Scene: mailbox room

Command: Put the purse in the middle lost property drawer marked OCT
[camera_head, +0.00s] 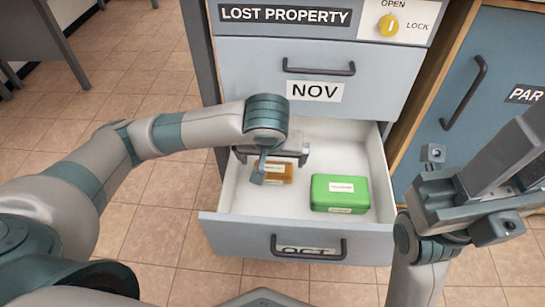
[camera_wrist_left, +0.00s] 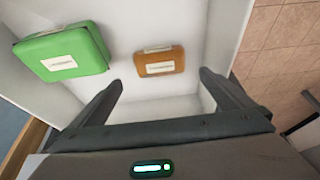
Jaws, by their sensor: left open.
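The OCT drawer (camera_head: 226,237) is pulled open, below the NOV drawer (camera_head: 391,82). A small brown-orange purse (camera_head: 287,173) with a white label lies on its floor, towards the left. It shows whole in the left wrist view (camera_wrist_left: 160,61). My left gripper (camera_head: 268,172) is inside the drawer's opening, above and partly over the purse. In the left wrist view the open fingers (camera_wrist_left: 158,82) are apart, with the purse beyond the tips and nothing between them. My right gripper (camera_head: 470,195) is at the right, outside the drawer; its finger opening is unclear.
A green labelled box (camera_head: 340,193) lies right of the purse in the same drawer, with a gap between them. A lock knob (camera_head: 388,26) is at the top. A blue cabinet door (camera_head: 465,105) with a handle stands right.

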